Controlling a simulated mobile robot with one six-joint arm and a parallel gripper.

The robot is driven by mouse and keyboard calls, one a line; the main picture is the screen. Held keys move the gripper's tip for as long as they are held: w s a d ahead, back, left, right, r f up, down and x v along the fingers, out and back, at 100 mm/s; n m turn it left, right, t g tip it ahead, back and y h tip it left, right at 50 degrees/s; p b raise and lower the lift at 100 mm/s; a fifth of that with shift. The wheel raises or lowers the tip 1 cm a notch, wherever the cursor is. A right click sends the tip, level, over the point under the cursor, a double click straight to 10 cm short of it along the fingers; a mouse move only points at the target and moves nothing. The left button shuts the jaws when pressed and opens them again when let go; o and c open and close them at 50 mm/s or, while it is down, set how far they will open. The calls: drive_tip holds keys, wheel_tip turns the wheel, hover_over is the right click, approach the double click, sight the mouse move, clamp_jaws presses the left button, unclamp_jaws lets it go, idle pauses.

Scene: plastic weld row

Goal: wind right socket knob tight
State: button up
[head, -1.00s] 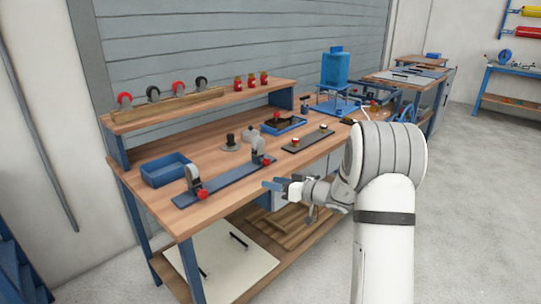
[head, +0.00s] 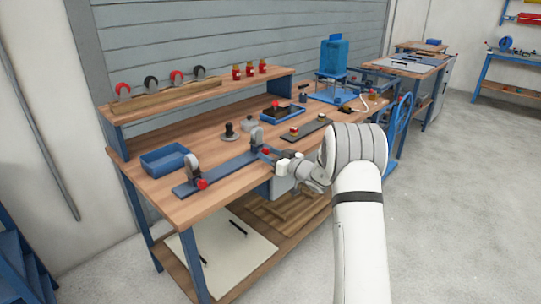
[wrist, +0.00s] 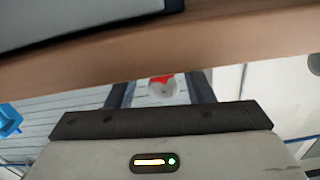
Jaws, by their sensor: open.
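A blue rail (head: 222,174) lies along the front of the wooden bench with two grey ring sockets standing on it. The right socket (head: 256,136) has a red knob (head: 266,149) facing the bench front. My gripper (head: 272,154) is right at this knob. In the wrist view its two dark fingers are apart, with the red knob (wrist: 161,78) between and beyond them and a pale grey part just below it. I cannot tell whether the fingers touch the knob. The left socket (head: 193,163) carries a similar red knob (head: 202,184).
The bench's wooden edge (wrist: 100,55) crosses the wrist view close to my gripper. A blue bin (head: 164,160) stands left on the bench. A dark plate (head: 306,132) with small parts and a blue tray (head: 277,112) lie further right. Clear floor lies right of the bench.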

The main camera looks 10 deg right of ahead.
drive_tip(key=c, duration=1)
drive_tip(key=m+b, duration=0.1)
drive_tip(key=b, duration=0.3)
drive_tip(key=shift+f+m, duration=0.35)
drive_tip(key=shift+m, duration=0.05)
drive_tip(key=shift+r+m+b, duration=0.1)
drive_tip(key=shift+m+b, duration=0.7)
drive_tip(key=shift+b, duration=0.45)
drive_tip(key=shift+r+m+b, duration=0.3)
drive_tip(key=shift+m+b, duration=0.15)
drive_tip(key=shift+m, duration=0.25)
drive_tip(key=o, duration=1)
drive_tip(key=shift+d, duration=0.1)
